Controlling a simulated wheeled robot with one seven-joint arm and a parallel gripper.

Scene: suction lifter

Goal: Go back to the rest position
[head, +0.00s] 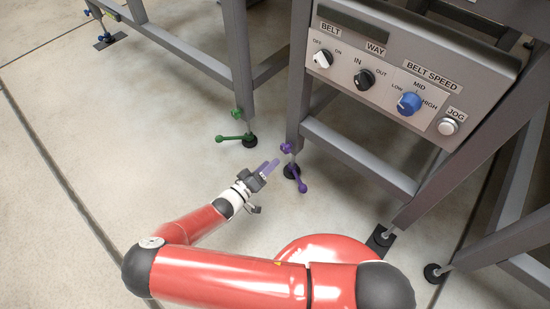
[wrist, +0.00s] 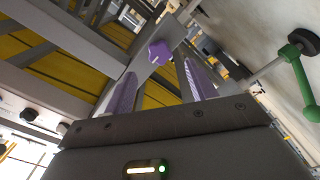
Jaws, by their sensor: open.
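My gripper (head: 269,166) is low over the floor in the head view, its pale purple fingers pointing up and right toward the frame's front leg. In the wrist view the two fingers (wrist: 160,88) stand apart with nothing held between them. A purple star knob (wrist: 158,52) shows beyond the gap between the fingers. In the head view this leg carries a purple knob (head: 286,148) and a purple lever (head: 300,180) near its foot, just right of the fingertips. I cannot tell whether the fingers touch either one.
A green lever (head: 233,137) and green knob (head: 237,113) sit on the neighbouring leg. A control panel (head: 385,80) with three knobs and a jog button hangs above right. Grey frame legs and rails crowd the right. The concrete floor (head: 130,150) at left is clear.

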